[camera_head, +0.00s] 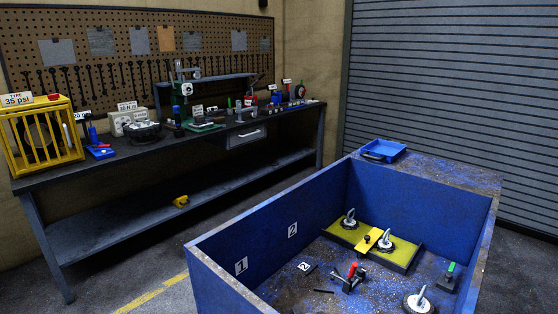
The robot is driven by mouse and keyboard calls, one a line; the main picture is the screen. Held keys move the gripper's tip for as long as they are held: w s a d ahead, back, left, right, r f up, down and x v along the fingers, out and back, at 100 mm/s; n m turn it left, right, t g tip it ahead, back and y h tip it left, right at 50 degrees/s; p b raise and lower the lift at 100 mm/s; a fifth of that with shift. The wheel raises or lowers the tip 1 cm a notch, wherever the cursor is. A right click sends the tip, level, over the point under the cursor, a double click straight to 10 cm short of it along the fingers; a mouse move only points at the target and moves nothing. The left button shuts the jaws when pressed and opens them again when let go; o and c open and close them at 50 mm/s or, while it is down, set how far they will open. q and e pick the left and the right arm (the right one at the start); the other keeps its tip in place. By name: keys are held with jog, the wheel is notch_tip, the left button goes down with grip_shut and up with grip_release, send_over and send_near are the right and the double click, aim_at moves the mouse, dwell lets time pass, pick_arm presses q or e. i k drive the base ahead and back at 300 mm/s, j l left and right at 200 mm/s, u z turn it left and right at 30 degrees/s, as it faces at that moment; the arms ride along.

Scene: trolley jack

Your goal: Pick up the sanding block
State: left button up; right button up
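I cannot tell for certain which thing is the sanding block. A small yellow item (181,201) with dark parts lies on the lower shelf of the workbench. A small dark block with a green top (449,274) sits in the blue bin at its right side. Both are too small to make out clearly. Neither of my grippers is in view.
A blue open bin (222,286) fills the lower right, holding a yellow-topped board (407,259), a red-handled clamp (350,277) and suction cups. A workbench (85,167) with a yellow cage (76,152) and tools stands left. Floor between them is clear.

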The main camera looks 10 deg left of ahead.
aim_at(219, 120)
jog(key=i+j+u, duration=0.3)
jog(key=j+u, duration=0.2)
jog(key=j, duration=0.15)
jog(key=i+j+u, duration=0.45)
jog(key=j, duration=0.15)
jog(key=i+j+u, duration=0.5)
jog(key=i+j, duration=0.15)
jog(key=i, duration=0.4)
jog(key=i+j, duration=0.15)
jog(key=i, duration=0.35)
jog(key=i+j, duration=0.15)
jog(key=i, duration=0.4)
jog(key=i+l+z, duration=0.25)
jog(key=z, duration=0.2)
jog(key=i+z, duration=0.95)
jog(key=i+j+z, duration=0.2)
jog(key=i+z, duration=0.15)
jog(key=z, duration=0.15)
jog(key=i+l+z, duration=0.1)
jog(key=i+z, duration=0.35)
jog(key=i, duration=1.25)
